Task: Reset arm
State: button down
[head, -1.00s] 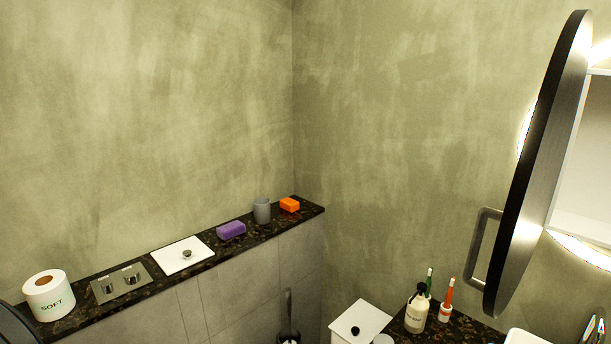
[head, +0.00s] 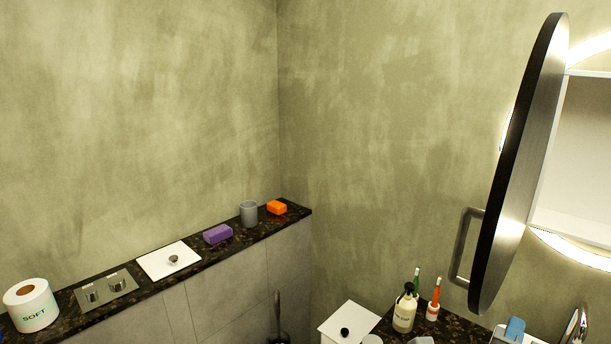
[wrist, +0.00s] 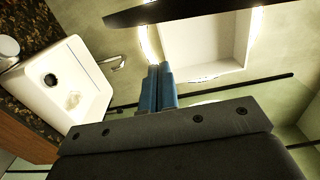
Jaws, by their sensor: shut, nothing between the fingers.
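My gripper (wrist: 157,88) shows in the wrist view with its blue fingers pressed together and nothing between them. It points toward the lit, open wall cabinet (wrist: 205,45), with the white basin (wrist: 62,85) to its left. In the head view a small blue piece (head: 515,328) shows at the bottom edge, matching the colour of my fingers; the rest of the arm is out of view there. The round cabinet door (head: 520,165) with its grey handle (head: 465,245) stands open.
A dark stone ledge (head: 205,262) holds a toilet roll (head: 31,306), purple soap (head: 217,234), a grey cup (head: 249,213) and orange soap (head: 277,207). A soap bottle (head: 404,312), toothbrush holder (head: 433,311) and white box (head: 349,325) stand lower right. The space before the walls is clear.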

jog(key=shift+s+d, duration=0.4)
jog(key=shift+d, duration=0.4)
jog(key=shift+s+d, duration=0.35)
jog(key=shift+d, duration=0.4)
jog(key=shift+s+d, duration=0.4)
jog(key=shift+d, duration=0.4)
jog(key=w+a, duration=0.5)
jog(key=a, duration=0.1)
jog(key=shift+w+a, duration=0.3)
jog(key=shift+a, duration=0.05)
dwell(0.4)
jog(key=shift+s+d, duration=0.15)
dwell(0.3)
